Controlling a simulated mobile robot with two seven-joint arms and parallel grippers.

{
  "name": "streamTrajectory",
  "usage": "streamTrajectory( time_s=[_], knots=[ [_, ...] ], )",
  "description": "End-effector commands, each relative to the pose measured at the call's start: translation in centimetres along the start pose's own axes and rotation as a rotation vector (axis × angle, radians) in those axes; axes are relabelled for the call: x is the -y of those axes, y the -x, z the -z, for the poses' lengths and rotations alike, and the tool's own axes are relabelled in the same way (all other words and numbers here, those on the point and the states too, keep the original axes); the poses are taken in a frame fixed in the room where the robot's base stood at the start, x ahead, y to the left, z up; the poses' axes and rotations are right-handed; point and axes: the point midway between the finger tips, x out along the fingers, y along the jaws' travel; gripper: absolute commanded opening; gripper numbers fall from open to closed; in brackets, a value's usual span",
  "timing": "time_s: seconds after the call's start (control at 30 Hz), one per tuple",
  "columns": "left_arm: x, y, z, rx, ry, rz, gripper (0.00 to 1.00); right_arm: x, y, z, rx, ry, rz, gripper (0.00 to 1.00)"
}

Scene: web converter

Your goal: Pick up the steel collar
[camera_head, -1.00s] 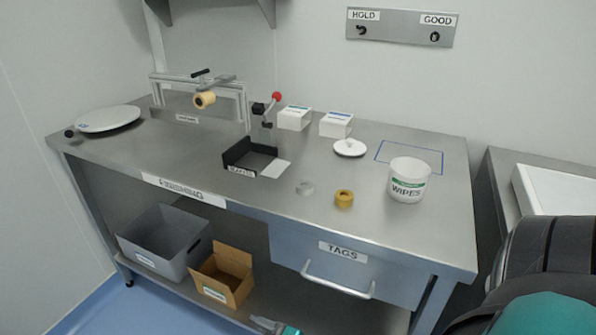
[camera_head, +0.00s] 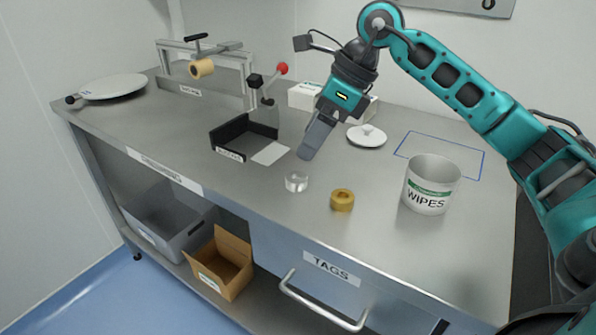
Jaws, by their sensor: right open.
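The steel collar (camera_head: 296,182) is a small, shiny silver ring on the steel bench top, near its front edge in the head view. My right gripper (camera_head: 308,154) points down just above and behind the collar, apart from it. It is open, though its fingers overlap from this angle and the gap between them is hard to see. A brass-coloured collar (camera_head: 342,200) lies to the right of the steel one. My left gripper is not in view.
A wipes tub (camera_head: 430,186) stands at right, with a white lid (camera_head: 366,136) behind. A black tray fixture (camera_head: 240,138) and a red-knobbed lever (camera_head: 282,69) are left of the gripper.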

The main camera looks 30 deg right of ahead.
Motion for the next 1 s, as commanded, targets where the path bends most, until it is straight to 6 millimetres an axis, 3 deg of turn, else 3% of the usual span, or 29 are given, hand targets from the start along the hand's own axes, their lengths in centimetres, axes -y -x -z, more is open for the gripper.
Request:
streamTrajectory(
  time_s=[0.07, 0.17, 0.5, 0.77, 1.0],
  knots=[
    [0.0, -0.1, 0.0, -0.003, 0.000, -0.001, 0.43, 1.1, 1.4, 0.9, -0.043, 0.000, 0.063, 0.75],
    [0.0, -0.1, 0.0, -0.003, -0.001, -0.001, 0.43, 1.8, 1.6, 1.5, -0.072, -0.003, 0.095, 0.75],
    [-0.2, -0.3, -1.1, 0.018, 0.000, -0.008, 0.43, 2.4, -4.0, 2.0, -0.076, -0.004, 0.098, 0.75],
    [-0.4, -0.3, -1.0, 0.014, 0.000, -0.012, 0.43, 2.6, -6.1, 2.0, -0.074, -0.004, 0.099, 0.75],
    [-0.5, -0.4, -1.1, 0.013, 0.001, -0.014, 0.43, 3.0, -9.7, 1.9, -0.074, -0.004, 0.097, 0.75]
  ],
)
